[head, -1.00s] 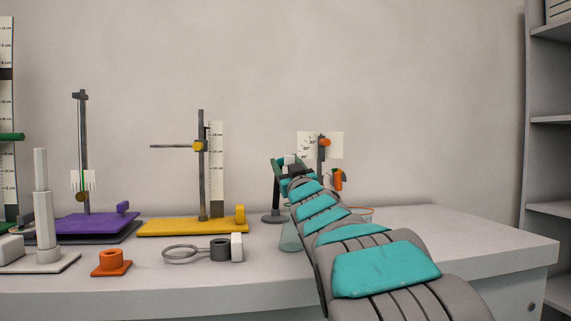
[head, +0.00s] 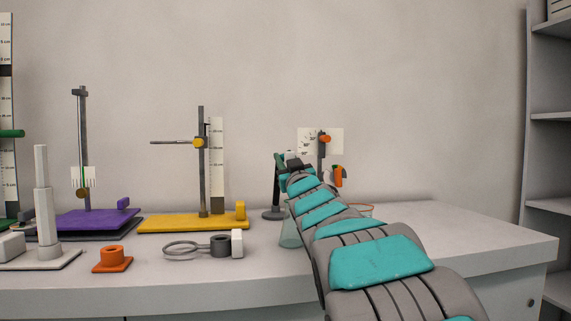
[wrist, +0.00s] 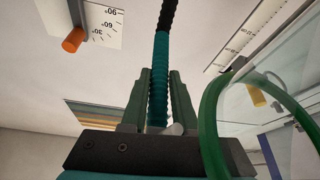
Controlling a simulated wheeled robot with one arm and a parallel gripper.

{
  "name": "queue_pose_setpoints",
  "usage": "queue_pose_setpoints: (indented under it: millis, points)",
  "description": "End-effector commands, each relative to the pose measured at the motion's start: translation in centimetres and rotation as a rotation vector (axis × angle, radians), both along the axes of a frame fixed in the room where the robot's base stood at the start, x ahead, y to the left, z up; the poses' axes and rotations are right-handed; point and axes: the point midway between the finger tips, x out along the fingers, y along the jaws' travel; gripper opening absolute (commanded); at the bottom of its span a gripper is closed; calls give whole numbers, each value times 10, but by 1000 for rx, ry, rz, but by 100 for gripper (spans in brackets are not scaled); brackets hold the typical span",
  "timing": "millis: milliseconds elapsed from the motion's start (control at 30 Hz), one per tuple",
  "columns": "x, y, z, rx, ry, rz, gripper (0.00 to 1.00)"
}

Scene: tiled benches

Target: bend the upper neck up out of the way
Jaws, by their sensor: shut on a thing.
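The ribbed teal neck (wrist: 158,75) runs upward in the wrist view, with a black ribbed part (wrist: 167,14) above it. My gripper (wrist: 159,75) has its two green fingers closed on either side of the teal part. A curved green rim (wrist: 211,120) around clear material stands close at the right of the fingers. In the head view a dark stand (head: 276,187) with a round base stands just left of my arm's end. My arm hides the gripped spot and most of the neck there.
An angle card (head: 310,139) with an orange knob (head: 324,138) is behind my arm's end. A glass vessel (head: 289,235) stands beside my forearm. A yellow-based stand (head: 175,225) and a ring clamp (head: 188,248) are at left. The right bench top (head: 450,225) is clear.

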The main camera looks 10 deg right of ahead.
Motion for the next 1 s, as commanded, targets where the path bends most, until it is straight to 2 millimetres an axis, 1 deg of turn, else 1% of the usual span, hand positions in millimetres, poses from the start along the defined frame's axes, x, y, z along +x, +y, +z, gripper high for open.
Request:
queue_pose_setpoints:
  millis: [267, 367, 600, 633, 700, 833, 1000]
  points:
    - [0, -1, 1, 0, 0, -1, 0]
    - [0, 0, 5, 0, 13, 1, 0]
    - [1, 0, 17, 0, 99, 1, 0]
    - [2, 4, 15, 2, 112, 7, 0]
    - [2, 6, 17, 2, 140, 14, 0]
    - [4, 2, 20, 3, 197, 5, 0]
    - [1, 9, 29, 0, 221, 14, 0]
